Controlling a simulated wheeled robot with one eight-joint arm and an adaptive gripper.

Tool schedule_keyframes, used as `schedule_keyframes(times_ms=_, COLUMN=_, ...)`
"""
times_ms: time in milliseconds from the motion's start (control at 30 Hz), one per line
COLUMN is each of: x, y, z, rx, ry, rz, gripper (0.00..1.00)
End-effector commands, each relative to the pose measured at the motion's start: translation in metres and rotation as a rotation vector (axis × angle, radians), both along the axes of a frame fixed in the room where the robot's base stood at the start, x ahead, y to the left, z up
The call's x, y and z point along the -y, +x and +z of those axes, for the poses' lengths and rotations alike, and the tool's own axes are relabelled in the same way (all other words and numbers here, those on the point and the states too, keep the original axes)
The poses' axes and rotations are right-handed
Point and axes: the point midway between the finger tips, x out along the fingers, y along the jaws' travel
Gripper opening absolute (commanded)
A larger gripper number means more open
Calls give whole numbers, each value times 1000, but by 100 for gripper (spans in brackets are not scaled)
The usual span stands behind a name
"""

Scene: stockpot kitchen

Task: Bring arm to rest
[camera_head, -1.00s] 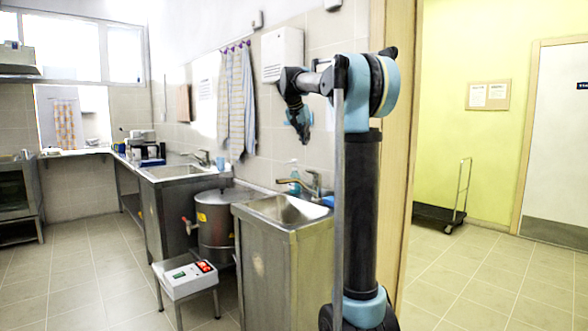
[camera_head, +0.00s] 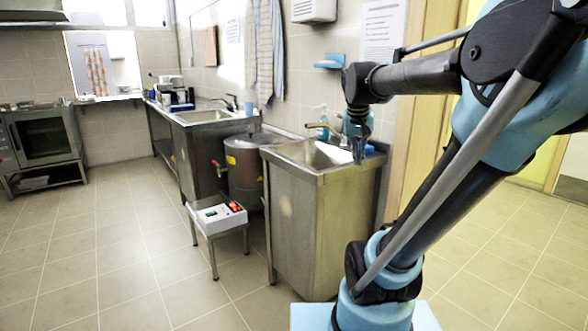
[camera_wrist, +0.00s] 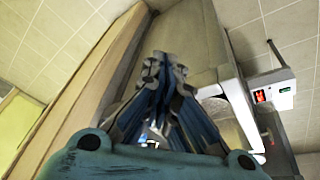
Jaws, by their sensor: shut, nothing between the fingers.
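My gripper (camera_head: 359,150) hangs at the end of my arm in the head view, pointing down. It is just in front of the right part of the steel sink cabinet (camera_head: 318,225), near its top edge. In the wrist view my gripper (camera_wrist: 163,62) points away from the camera, with its blue fingers drawn together at the tips. It is shut and holds nothing. My arm reaches across from the right side of the head view, bent at the elbow.
A wooden door frame (camera_head: 425,95) is close on the right. The tiled floor (camera_head: 120,260) at the left is clear.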

Motion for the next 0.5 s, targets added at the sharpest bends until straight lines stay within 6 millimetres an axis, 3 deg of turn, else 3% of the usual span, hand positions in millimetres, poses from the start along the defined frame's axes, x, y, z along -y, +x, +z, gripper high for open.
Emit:
schedule_keyframes(times_ms=33, x=0, y=-18, z=-17, rx=-10, ry=6, rz=15, gripper=0)
schedule_keyframes(times_ms=300, x=-5, y=-105, z=-107, rx=-69, ry=43, rz=125, gripper=0)
schedule_keyframes(times_ms=500, x=-11, y=-155, z=-167, rx=-100, ry=70, rz=198, gripper=0)
